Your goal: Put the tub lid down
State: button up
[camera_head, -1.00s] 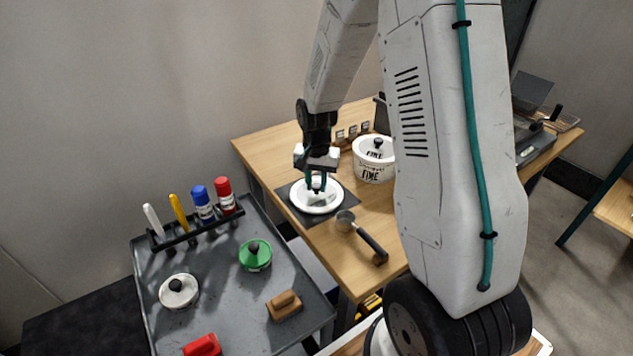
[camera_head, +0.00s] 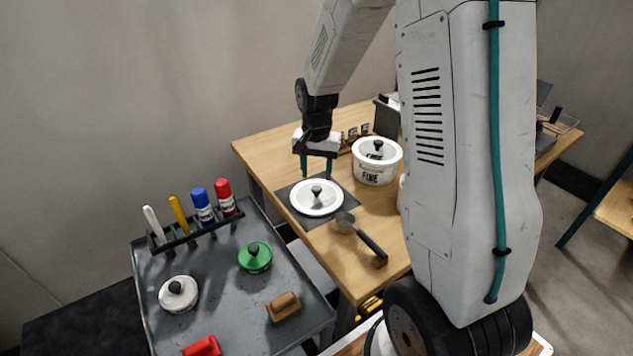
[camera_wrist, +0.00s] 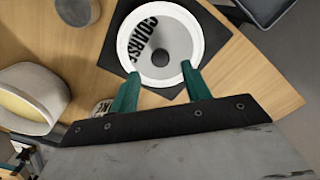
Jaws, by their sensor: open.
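The tub lid (camera_head: 305,199) is a white disc with a dark knob, lying flat on a dark square mat (camera_head: 340,211) on the wooden table. In the wrist view the lid (camera_wrist: 187,45) carries the word COARSE, and its knob stands at the centre. My gripper (camera_head: 316,176) is above the lid, its two green fingers apart with nothing between them. In the wrist view the gripper (camera_wrist: 160,82) shows its fingertips over the near part of the lid, apart from the knob. A white tub marked FINE (camera_head: 374,172) stands to the right with its own lid on.
A scoop with a dark handle (camera_head: 368,241) lies in front of the mat.

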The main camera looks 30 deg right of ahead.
aim_at(316, 188)
notch_tip(316, 188, up, 7)
jog(key=s+a+r+n, duration=0.4)
jog(key=s+a+r, duration=0.2)
jog(key=s+r, duration=0.45)
jog(key=s+a+r+n, duration=0.1)
jog(key=s+a+n, duration=0.1)
jog(key=s, duration=0.6)
jog(key=s+a+r+n+t, duration=0.1)
jog(key=s+a+n, duration=0.2)
jog(key=s, duration=0.6)
